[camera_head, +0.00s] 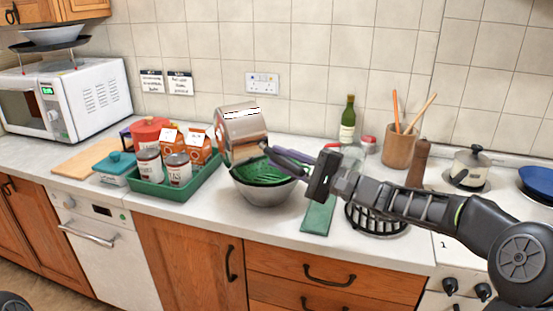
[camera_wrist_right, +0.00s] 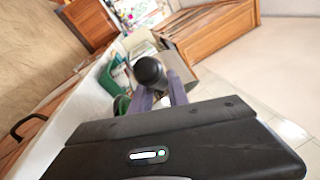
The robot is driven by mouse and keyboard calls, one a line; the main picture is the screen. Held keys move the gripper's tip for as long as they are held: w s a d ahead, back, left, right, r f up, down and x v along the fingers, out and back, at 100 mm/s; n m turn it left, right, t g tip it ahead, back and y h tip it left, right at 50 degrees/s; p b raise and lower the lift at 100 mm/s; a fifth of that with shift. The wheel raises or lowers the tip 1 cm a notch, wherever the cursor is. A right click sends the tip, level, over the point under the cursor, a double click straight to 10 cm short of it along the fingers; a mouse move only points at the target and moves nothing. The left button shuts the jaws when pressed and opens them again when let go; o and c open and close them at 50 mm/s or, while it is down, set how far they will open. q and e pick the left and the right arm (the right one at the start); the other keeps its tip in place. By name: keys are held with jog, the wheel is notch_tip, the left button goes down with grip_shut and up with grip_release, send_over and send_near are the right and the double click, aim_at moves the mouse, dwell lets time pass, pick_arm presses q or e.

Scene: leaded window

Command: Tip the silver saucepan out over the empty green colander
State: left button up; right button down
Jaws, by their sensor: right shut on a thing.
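The silver saucepan (camera_head: 241,126) is in the air in the head view, strongly tilted, above the back left of the green colander (camera_head: 262,173). The colander sits in a grey metal bowl (camera_head: 262,191) on the counter. My right gripper (camera_head: 272,154) reaches in from the right and is shut on the saucepan's handle, above the colander. In the right wrist view the dark, round handle end (camera_wrist_right: 150,71) shows between the purple fingers (camera_wrist_right: 160,92). The inside of the saucepan is hidden, and I see nothing pouring. My left gripper is not in view.
A green tray (camera_head: 180,197) with cans and cartons stands left of the bowl. A green cloth (camera_head: 318,216) and a black round rack (camera_head: 376,220) lie to the right. A bottle (camera_head: 347,121), a utensil pot (camera_head: 398,148) and a pepper mill (camera_head: 418,164) stand behind my right arm.

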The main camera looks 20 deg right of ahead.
jog(key=d+m+t+b, duration=0.1)
jog(key=m+t, duration=0.1)
jog(key=m, duration=0.1)
jog(key=d+f+m+t+h+b, duration=0.1)
jog(key=d+m+t+b, duration=0.1)
jog(key=m+t, duration=0.1)
jog(key=d+f+m+t+b, duration=0.1)
jog(key=d+m+t, duration=0.1)
jog(key=m, duration=0.3)
jog(key=shift+w+d+f+t, duration=0.15)
jog(key=shift+w+d+t, duration=0.05)
jog(key=shift+w+t, duration=0.25)
notch_tip(320, 180, up, 4)
jog(key=shift+p, duration=1.25)
